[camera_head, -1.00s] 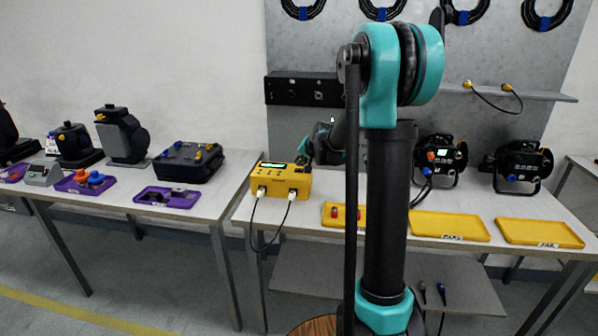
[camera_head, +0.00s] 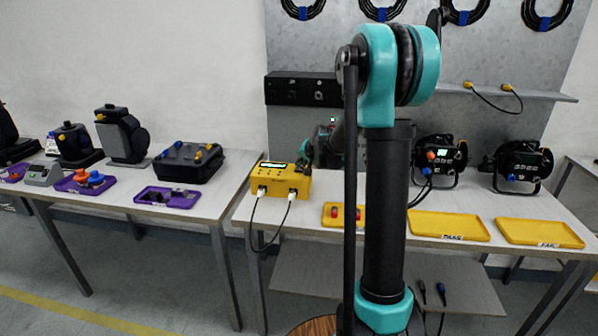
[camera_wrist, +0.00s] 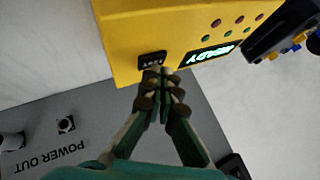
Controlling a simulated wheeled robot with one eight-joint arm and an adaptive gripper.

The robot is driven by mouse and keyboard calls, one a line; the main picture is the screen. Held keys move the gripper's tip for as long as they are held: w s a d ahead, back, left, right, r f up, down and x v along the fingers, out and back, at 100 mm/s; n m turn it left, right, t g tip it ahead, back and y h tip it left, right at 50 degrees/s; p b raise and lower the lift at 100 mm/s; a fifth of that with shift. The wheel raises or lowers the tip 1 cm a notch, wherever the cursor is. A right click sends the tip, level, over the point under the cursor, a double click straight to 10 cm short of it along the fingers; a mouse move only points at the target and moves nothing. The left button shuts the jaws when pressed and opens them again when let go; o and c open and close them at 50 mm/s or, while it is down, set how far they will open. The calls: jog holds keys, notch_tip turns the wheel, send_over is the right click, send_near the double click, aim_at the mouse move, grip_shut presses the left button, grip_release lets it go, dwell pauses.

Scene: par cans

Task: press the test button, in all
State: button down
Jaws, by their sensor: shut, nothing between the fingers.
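The yellow tester box (camera_head: 283,181) stands on the right-hand bench, with two cables plugged into its front. In the wrist view, the tester's yellow face (camera_wrist: 125,35) carries a lit green screen (camera_wrist: 209,54) reading READY, upside down. A small dark button with a white label (camera_wrist: 152,60), apparently the test button, is near its edge. My gripper (camera_wrist: 163,73) is shut and empty, its fingertips at the button's lower edge and partly covering it. I cannot tell whether they touch it. In the head view my gripper (camera_head: 304,166) is over the tester's right end.
Yellow trays (camera_head: 450,226) lie along the bench's front, with one holding red parts (camera_head: 345,213). Two black lamps (camera_head: 523,166) stand behind. A grey panel marked POWER OUT (camera_wrist: 85,125) shows in the wrist view. A black case (camera_head: 188,163) sits on the left bench.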

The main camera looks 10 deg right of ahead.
aim_at(300, 171)
jog(key=shift+f, duration=0.3)
jog(key=shift+r, duration=0.2)
dwell(0.4)
jog(key=shift+r, duration=0.6)
jog(key=shift+r, duration=2.5)
jog(key=s+d+f+n+g+h, duration=0.1)
jog(key=s+f, duration=0.4)
jog(key=s, duration=0.8)
jog(key=s+d+f+n+g+h, duration=0.1)
jog(key=s+f, duration=0.4)
jog(key=s, duration=0.9)
jog(key=s+d+f+n+g, duration=0.1)
jog(key=s+f, duration=0.5)
jog(key=s, duration=0.8)
jog(key=shift+d+n+g+h, duration=0.4)
jog(key=shift+n+g, duration=0.4)
jog(key=shift+n, duration=0.4)
